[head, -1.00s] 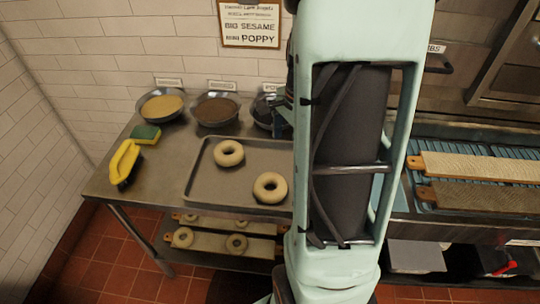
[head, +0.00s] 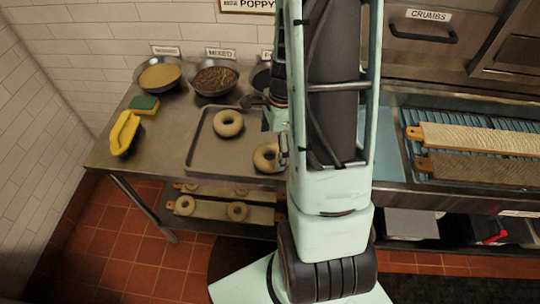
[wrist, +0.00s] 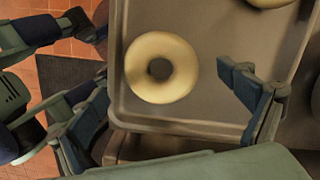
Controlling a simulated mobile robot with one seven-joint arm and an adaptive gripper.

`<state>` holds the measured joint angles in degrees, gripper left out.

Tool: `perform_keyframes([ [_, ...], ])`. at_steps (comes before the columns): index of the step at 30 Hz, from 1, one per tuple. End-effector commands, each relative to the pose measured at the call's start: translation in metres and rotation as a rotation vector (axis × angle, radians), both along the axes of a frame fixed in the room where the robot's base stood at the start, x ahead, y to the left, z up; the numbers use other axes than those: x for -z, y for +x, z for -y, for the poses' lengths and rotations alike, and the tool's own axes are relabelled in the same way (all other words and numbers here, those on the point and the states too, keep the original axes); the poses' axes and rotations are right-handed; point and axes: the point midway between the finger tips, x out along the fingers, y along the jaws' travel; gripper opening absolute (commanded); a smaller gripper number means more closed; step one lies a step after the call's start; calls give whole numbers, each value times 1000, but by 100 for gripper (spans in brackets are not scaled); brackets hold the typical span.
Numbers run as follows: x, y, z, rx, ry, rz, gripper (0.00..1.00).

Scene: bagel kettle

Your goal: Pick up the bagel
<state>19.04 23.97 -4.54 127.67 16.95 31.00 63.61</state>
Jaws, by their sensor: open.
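Two plain ring bagels lie flat on a grey metal tray (head: 212,157) on the steel table. The farther bagel (head: 229,123) is fully visible in the head view. The nearer bagel (head: 265,156) is partly covered by my arm there. In the wrist view one whole bagel (wrist: 162,67) lies near the tray's edge, and part of another bagel (wrist: 268,2) shows at the top. My gripper (wrist: 164,84) is open and empty, its fingers spread to either side of the whole bagel, apart from it. In the head view my arm hides most of the gripper.
Bowls of toppings (head: 214,78) stand at the back. More bagels on boards (head: 238,211) sit on the lower shelf. Long boards (head: 478,138) lie on the right.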

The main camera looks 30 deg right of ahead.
Motion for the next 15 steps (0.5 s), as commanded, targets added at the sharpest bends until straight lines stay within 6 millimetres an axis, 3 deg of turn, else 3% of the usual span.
perform_keyframes([
  [6, 23, 2, -3, 1, 0, -1, 95],
  [15, 27, 3, -4, -1, -1, 1, 95],
])
